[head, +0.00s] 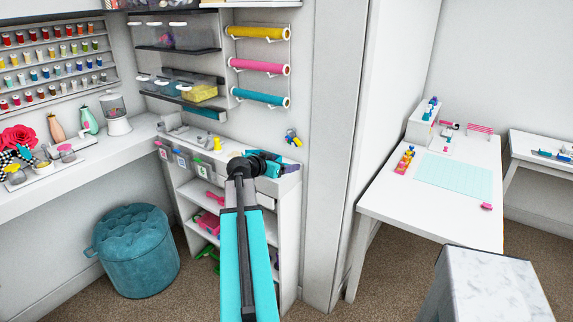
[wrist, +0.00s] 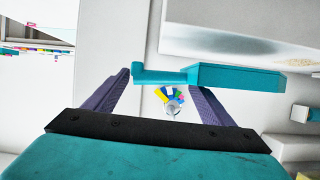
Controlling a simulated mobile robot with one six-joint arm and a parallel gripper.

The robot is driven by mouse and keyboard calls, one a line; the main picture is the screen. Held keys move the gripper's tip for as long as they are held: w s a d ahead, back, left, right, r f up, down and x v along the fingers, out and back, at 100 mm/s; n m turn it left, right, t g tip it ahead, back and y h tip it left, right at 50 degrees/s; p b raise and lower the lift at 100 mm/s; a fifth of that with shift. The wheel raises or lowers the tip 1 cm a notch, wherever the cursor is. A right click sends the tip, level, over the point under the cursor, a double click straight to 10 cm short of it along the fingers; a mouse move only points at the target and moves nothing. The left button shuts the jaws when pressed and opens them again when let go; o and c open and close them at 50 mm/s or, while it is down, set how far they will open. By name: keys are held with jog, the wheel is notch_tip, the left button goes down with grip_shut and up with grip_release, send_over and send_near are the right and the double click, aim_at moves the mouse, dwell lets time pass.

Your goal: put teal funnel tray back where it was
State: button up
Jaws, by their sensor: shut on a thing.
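The teal funnel tray (wrist: 240,76) spans across my gripper (wrist: 163,84) in the wrist view, with a narrow spout-like end at the left and a wider block at the right. The two purple fingers are shut on it. In the head view my gripper (head: 260,163) is above the top of a white shelf unit (head: 285,183), and teal parts of the tray (head: 270,168) show beside its dark wrist. The arm hides part of the tray and shelf unit there.
A small multicoloured item (head: 293,137) is on the wall behind the gripper; it shows between the fingers in the wrist view (wrist: 170,99). Rolls (head: 258,67) hang above. A teal ottoman (head: 135,250) stands left, a white table (head: 430,205) right. Carpet is open between shelf and table.

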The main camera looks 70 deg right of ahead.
jog(key=shift+d+f+p, duration=0.2)
jog(key=shift+d+p, duration=0.3)
jog(key=shift+d, duration=1.4)
jog(key=shift+d, duration=0.15)
jog(key=shift+d, duration=0.25)
jog(key=shift+s+d+f+p, duration=0.1)
jog(key=shift+d+f+p, duration=0.15)
jog(key=shift+f+p, duration=0.55)
jog(key=shift+f, duration=1)
jog(key=o, duration=1.1)
jog(key=shift+a, duration=0.15)
